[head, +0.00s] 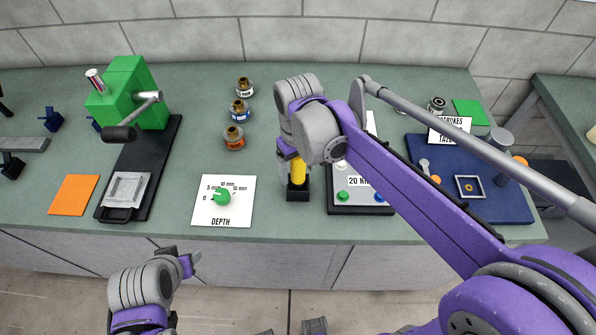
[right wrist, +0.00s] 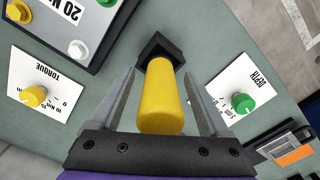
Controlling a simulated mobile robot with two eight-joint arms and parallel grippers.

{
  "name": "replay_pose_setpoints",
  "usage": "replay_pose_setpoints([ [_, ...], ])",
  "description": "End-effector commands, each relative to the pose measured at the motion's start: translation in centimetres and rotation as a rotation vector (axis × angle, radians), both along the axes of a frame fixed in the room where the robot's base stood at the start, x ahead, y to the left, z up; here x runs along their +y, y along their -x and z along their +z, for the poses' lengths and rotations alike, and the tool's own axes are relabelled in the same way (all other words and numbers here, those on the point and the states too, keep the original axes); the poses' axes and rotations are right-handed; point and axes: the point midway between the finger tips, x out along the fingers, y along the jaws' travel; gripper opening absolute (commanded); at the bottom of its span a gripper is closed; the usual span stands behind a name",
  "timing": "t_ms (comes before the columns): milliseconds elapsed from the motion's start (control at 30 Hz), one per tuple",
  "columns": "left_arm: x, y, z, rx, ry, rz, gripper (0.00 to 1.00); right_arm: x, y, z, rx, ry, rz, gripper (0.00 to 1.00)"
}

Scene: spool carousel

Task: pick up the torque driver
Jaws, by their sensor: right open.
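The torque driver shows as a yellow upright handle (head: 298,170) in a black square holder (head: 298,191) near the front middle of the bench. In the right wrist view the yellow handle (right wrist: 161,100) points toward the camera, with the black holder (right wrist: 153,47) at its far end. My right gripper (head: 291,152) is over the handle. In the right wrist view its open fingers (right wrist: 160,85) stand on either side of the handle, with a gap visible on each side. The driver's lower end is hidden. My left gripper (head: 191,263) is low in front of the bench, apart from everything.
A white depth card with a green knob (head: 222,195) lies left of the driver. A panel marked 20 N (head: 345,209) is close on the right. Several small jars (head: 234,138) stand behind left. A green press (head: 130,90) is far left, a blue tray (head: 490,207) right.

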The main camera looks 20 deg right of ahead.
Motion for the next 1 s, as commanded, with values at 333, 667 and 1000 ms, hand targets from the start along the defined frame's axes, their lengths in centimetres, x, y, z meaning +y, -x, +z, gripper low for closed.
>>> replay_pose_setpoints([
  [333,0.00,0.01,-0.02,0.000,0.000,0.000,0.50,-0.01,0.00,-0.25,0.000,0.000,0.000,0.63],
  [667,0.00,0.01,-0.02,0.000,0.000,0.000,0.50,-0.01,0.01,-0.23,0.000,0.000,0.000,0.04],
  [1000,0.00,0.00,0.00,0.000,0.000,0.000,0.50,-0.01,0.01,-0.06,0.000,0.000,0.000,0.00],
])
